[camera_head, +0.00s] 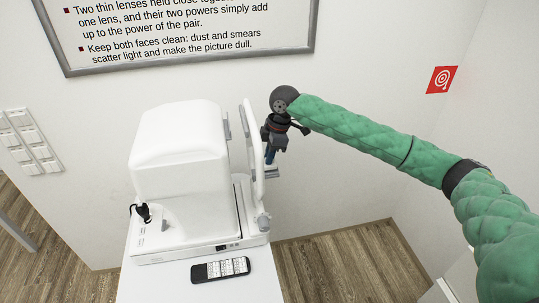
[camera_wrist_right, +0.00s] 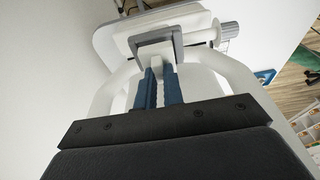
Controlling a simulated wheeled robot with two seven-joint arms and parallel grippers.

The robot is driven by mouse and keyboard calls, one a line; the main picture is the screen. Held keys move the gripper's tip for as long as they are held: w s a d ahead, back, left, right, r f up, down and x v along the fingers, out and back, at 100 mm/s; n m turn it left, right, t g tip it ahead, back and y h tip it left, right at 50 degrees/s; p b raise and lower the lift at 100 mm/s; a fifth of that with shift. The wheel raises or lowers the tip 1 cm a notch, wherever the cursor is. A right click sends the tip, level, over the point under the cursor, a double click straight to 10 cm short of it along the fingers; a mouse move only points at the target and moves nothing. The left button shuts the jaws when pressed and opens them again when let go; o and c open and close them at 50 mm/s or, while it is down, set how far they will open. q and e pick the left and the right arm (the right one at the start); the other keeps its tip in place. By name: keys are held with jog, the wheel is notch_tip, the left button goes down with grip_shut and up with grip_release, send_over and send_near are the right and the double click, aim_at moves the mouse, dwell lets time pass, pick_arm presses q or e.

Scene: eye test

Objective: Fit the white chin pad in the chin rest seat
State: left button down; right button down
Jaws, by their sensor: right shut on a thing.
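My right gripper (camera_head: 270,160) is at the face side of the white eye-test machine (camera_head: 180,140), beside its upright white frame (camera_head: 247,140). In the right wrist view its two blue fingers (camera_wrist_right: 160,88) are shut on the white chin pad (camera_wrist_right: 157,66). The pad's far end lies at the grey, U-shaped chin rest seat (camera_wrist_right: 176,42), within its outline; I cannot tell whether it is fully down in it. In the head view a small grey part of the seat (camera_head: 271,172) shows just below the fingers; the pad is not clear there. My left gripper is out of view.
The machine stands on a white table (camera_head: 150,285). A black phone-like device with a chart (camera_head: 220,269) lies at the table's front. A grey knob (camera_wrist_right: 230,28) sits beside the seat. The white frame's curved bars flank the fingers closely. Open floor (camera_head: 340,265) lies to the right.

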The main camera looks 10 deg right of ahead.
jog(key=shift+f, duration=0.55)
jog(key=c, duration=1.4)
grip_release()
jog(key=shift+c, duration=0.2)
